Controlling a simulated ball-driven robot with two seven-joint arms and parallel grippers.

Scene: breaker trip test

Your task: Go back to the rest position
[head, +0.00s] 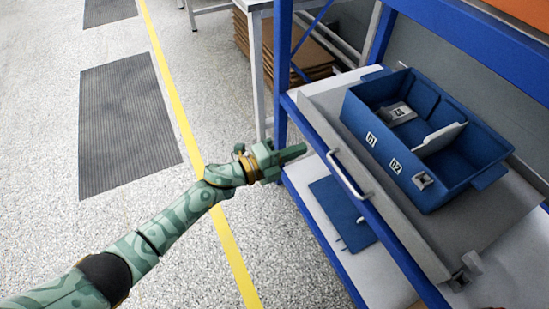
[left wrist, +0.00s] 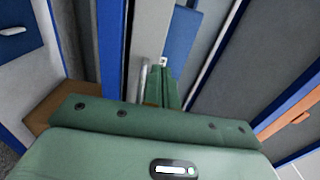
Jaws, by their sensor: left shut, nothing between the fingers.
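My left gripper (head: 292,153) shows in the head view at the middle, with its arm coming in from the lower left. Its fingers are shut and empty, pointing right in front of the blue rack frame. The fingertips also show in the left wrist view (left wrist: 163,80), close together. My right gripper is in neither view.
A blue divided bin (head: 432,190) marked 01 and 02 sits on a grey drawer-like tray with a light handle (head: 347,175). Small grey parts lie in the bin. A blue panel (head: 340,212) lies on the lower shelf. The floor at left is clear, with dark mats (head: 122,125).

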